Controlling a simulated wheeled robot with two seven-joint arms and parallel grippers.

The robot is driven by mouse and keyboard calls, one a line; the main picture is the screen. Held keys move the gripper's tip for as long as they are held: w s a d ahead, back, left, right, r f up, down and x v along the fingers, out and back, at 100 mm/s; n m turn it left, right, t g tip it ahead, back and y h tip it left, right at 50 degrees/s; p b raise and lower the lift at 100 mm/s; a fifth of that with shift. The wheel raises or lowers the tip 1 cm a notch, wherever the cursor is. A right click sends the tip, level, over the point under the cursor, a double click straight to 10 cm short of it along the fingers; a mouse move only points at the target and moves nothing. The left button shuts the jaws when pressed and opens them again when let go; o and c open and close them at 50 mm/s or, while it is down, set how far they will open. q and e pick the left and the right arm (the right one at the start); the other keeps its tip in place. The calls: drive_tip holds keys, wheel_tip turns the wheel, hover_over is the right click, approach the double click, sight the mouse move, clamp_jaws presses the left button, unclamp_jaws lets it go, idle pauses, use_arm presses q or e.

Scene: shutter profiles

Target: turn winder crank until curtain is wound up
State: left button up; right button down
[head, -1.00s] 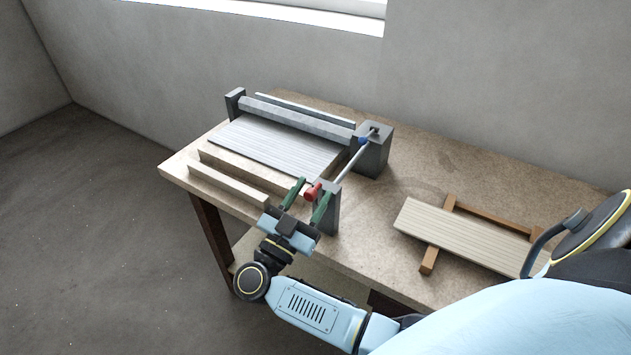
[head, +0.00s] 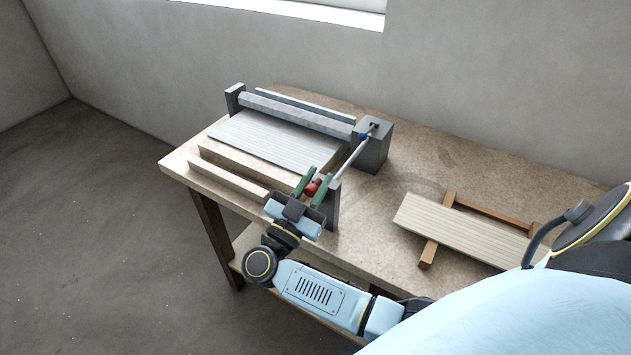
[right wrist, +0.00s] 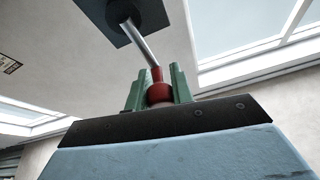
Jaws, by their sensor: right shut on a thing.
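The winder crank is a thin grey rod (head: 350,158) running from the grey winder block (head: 374,152) towards a red knob (head: 312,187). The pale slatted curtain (head: 265,139) lies flat, its far edge at the grey roller (head: 295,113). My right gripper (head: 315,183) has its green fingers either side of the red knob and is shut on it. In the right wrist view the red knob (right wrist: 158,93) sits between the fingers, with the rod (right wrist: 141,45) rising from it. My left gripper is not in view.
A grey post (head: 333,208) stands close beside my right gripper. A wooden strip (head: 228,182) lies along the near left of the table. A slatted panel (head: 460,228) rests on brown wooden bars at the right. The wall stands behind the table.

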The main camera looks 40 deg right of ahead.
drive_tip(key=shift+w+a+n+p, duration=0.1)
drive_tip(key=shift+w+n+p, duration=0.05)
drive_tip(key=shift+n+p, duration=0.45)
drive_tip(key=shift+w+a+f+n+t+y+p, duration=0.2)
drive_tip(key=shift+w+n+t+y+p, duration=0.35)
drive_tip(key=shift+n+p, duration=0.65)
drive_tip(key=shift+w+a+f+n+t+y+p, duration=0.1)
drive_tip(key=shift+w+a+n+t+y+p, duration=0.25)
drive_tip(key=shift+n+t+p, duration=0.8)
drive_tip(key=shift+w+a+f+n+t+y+p, duration=0.15)
drive_tip(key=shift+w+n+y+p, duration=0.55)
drive_tip(key=shift+n, duration=0.85)
drive_tip(key=shift+a+f+n+t+p, duration=0.15)
drive_tip(key=shift+n+t+p, duration=0.1)
drive_tip(key=shift+n+p, duration=0.4)
drive_tip(key=c, duration=1.2)
unclamp_jaws()
drive_tip(key=b+v, duration=0.3)
drive_tip(key=v, duration=1)
